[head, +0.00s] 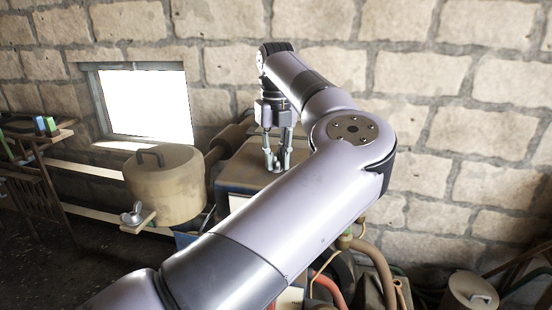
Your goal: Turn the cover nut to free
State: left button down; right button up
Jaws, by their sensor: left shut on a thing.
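My left arm reaches across the view, and its gripper (276,165) points down at the top of a box-shaped engine cover (238,172) with a tan lid and dark sides. Its fingers are shut on a small pale metal piece at the lid, which looks like the cover nut; the fingers hide most of it. A grey wing nut (132,214) lies apart on a small wooden ledge at the left. My forearm hides the right and front of the cover. My right gripper is out of view.
A tan round tank (165,185) with a handle stands left of the cover. Hoses (378,262) and a small lidded can (468,292) are at lower right. A wooden rack (35,170) stands far left. A stone wall closes the back.

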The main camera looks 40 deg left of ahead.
pick_arm(q)
jog(key=n, duration=0.3)
jog(key=shift+n, duration=0.4)
jog(key=n, duration=0.3)
jog(key=shift+n, duration=0.3)
jog(key=n, duration=0.3)
jog(key=shift+n, duration=0.3)
jog(key=shift+n+p, duration=0.4)
jog(key=shift+n, duration=1.7)
jog(key=c, duration=1.4)
grip_release()
jog(key=shift+c, duration=0.2)
